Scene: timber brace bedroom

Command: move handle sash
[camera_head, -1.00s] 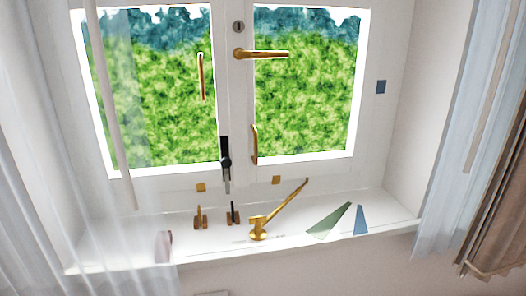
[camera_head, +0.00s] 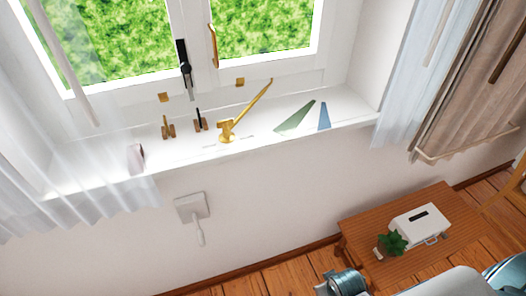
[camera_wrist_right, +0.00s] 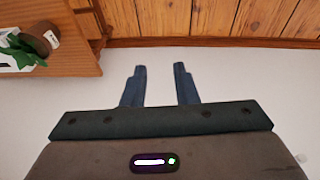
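The window sash (camera_head: 197,40) has white frames and stands behind the sill, its upper part cut off by the picture's top edge in the head view. A black upright handle (camera_head: 183,55) sits low on the middle frame. A slim gold pull handle (camera_head: 213,45) is on the right sash, just right of it. My right gripper (camera_wrist_right: 160,70) shows in the wrist view with its two blue-grey fingers apart and nothing between them. It points past a white surface toward the wooden floor, away from the window. My left gripper is not in view.
The sill (camera_head: 235,150) carries a gold casement stay (camera_head: 227,130), small brackets, and green (camera_head: 296,118) and blue (camera_head: 324,116) wedges. Curtains hang at both sides. A wooden table (camera_head: 450,215) with a white box (camera_head: 420,225) and plant (camera_head: 392,243) stands lower right.

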